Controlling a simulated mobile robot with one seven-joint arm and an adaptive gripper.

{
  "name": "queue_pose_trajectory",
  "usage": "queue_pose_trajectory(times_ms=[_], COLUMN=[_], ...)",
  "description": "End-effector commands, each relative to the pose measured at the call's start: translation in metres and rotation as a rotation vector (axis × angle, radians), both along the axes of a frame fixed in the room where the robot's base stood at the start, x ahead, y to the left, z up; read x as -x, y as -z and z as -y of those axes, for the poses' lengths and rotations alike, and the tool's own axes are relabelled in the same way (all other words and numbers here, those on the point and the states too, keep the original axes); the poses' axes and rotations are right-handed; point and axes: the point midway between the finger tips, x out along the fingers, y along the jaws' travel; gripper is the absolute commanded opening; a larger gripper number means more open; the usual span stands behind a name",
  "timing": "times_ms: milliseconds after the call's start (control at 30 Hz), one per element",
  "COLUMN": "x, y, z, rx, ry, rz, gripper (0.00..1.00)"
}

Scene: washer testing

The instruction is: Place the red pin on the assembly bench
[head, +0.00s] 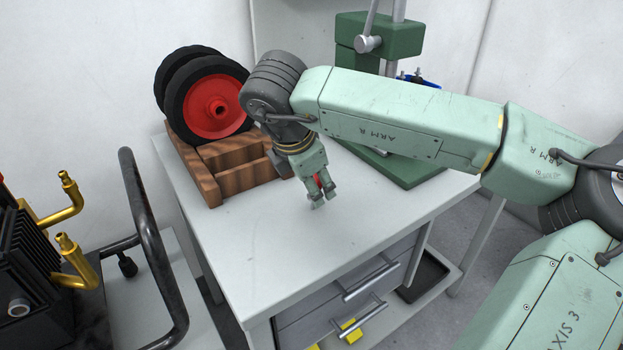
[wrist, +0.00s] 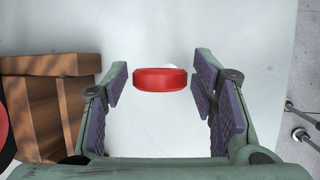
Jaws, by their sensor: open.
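The red pin (wrist: 160,80) shows in the wrist view between the two fingers of my gripper (head: 317,200), with a gap on each side. In the head view a small part of the red pin (head: 321,182) shows between the fingers; the rest is hidden. My gripper is open and points down over the white top of the assembly bench (head: 275,245). The pin appears to be at the bench top, but I cannot tell whether it touches it. The bench top (wrist: 150,25) also fills the background of the wrist view.
A wooden rack (head: 215,170) with black-and-red wheels (head: 212,108) stands at the bench's back left. A green press (head: 410,165) stands at the back right, behind my arm. A machine with brass pipes (head: 68,190) and a dark rail (head: 145,220) is at left. The bench front is clear.

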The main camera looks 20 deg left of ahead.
Motion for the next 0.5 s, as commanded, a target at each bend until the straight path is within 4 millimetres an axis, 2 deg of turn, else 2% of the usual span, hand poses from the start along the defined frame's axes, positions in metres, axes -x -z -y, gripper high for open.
queue_pose_trajectory(times_ms=[333, 500], x=[0.0, 0.006], y=[-0.002, -0.016], z=[0.0, -0.001], rx=[0.0, 0.0], ry=[0.0, 0.001], rz=[0.0, 0.005], gripper=[0.56, 0.56])
